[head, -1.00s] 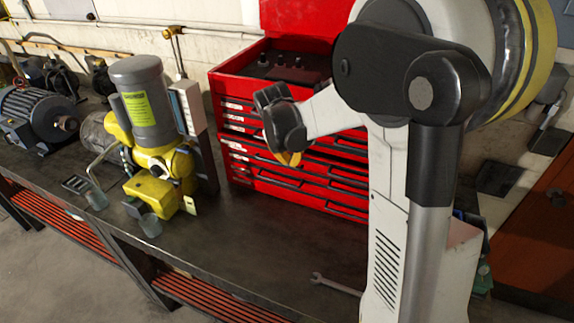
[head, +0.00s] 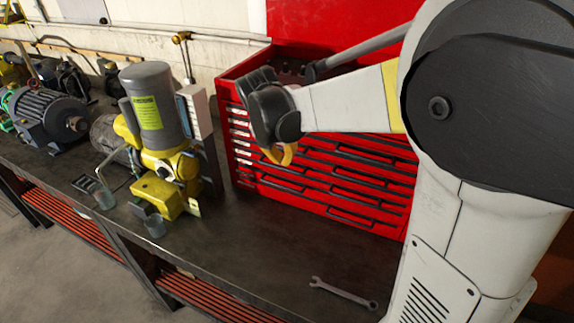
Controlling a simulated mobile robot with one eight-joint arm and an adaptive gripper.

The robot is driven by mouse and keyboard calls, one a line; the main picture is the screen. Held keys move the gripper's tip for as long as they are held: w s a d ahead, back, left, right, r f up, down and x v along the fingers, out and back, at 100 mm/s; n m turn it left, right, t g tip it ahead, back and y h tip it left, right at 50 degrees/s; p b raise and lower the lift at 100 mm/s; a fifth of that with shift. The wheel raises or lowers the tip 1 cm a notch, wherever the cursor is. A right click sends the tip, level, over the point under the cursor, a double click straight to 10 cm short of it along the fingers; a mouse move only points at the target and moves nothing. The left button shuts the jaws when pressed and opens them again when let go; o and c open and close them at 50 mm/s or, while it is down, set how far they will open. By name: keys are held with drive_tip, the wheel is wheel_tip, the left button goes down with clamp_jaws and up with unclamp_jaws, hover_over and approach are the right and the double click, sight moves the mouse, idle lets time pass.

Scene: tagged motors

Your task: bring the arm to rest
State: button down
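My arm (head: 350,105) reaches in from the right of the head view, above the workbench and in front of the red tool chest. My gripper (head: 278,154) is at its left end, dark with a yellow-orange part at the tip, pointing down. It hangs in the air before the chest's left drawers. Its fingers are small and partly hidden behind the wrist, so I cannot tell whether they are open or shut, or whether the yellow-orange part belongs to the gripper.
A red tool chest (head: 330,177) stands behind my arm. A yellow and grey motor unit (head: 150,110) with a tag stands left, and a dark motor (head: 45,118) farther left. A wrench (head: 343,292) lies near the front of the workbench (head: 240,245), whose middle is otherwise clear.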

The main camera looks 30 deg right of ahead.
drive_tip(key=s+a+f+m+t+y+b, duration=0.1)
drive_tip(key=s+a+f+m+t+b, duration=0.1)
drive_tip(key=s+a+f+m+b, duration=0.3)
drive_tip(key=s+a+f+m+t+y+b, duration=0.2)
drive_tip(key=s+a+f+m+b, duration=0.2)
drive_tip(key=s+m, duration=1)
drive_tip(key=shift+s+a+f+m+y+b, duration=0.3)
drive_tip(key=shift+f+m+b, duration=1.3)
drive_tip(key=shift+m+b, duration=1.45)
drive_tip(key=shift+w+a, duration=0.1)
